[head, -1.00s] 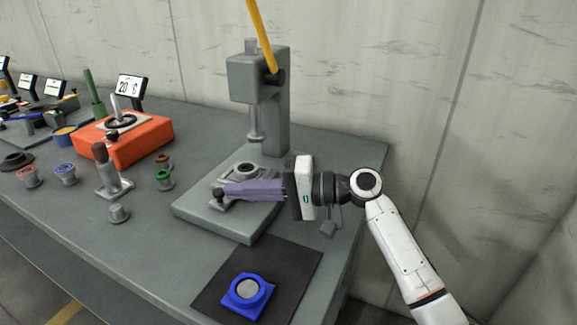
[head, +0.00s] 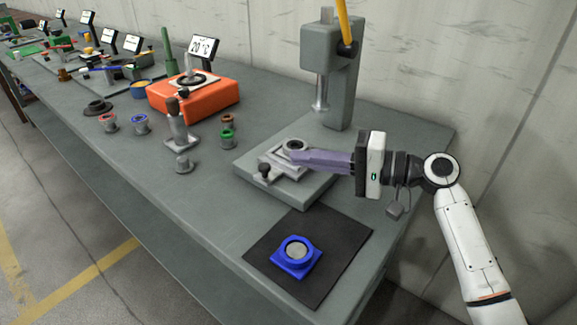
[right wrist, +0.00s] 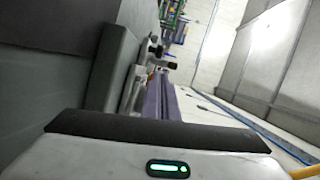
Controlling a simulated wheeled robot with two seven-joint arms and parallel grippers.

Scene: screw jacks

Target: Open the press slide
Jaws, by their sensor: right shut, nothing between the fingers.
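The press (head: 345,85) is a grey column on a base plate (head: 300,195), with its ram (head: 321,95) hanging above. The slide (head: 284,168) is a light metal plate with a round ring seat (head: 295,145) and a dark knob (head: 264,170) near the base's front-left edge. The ring sits left and forward of the ram, so the slide looks drawn out. My right gripper (head: 295,156) is shut and empty, its purple fingers lying low beside the ring and slide; contact is unclear. The right wrist view shows the fingers (right wrist: 158,98) pointing away along the base. My left gripper is out of view.
A blue fixture (head: 296,253) with a grey disc lies on a black mat (head: 335,245) in front of the press. An orange device (head: 195,97), a small hand press (head: 177,128) and several coloured rings stand left. A wall runs behind the table.

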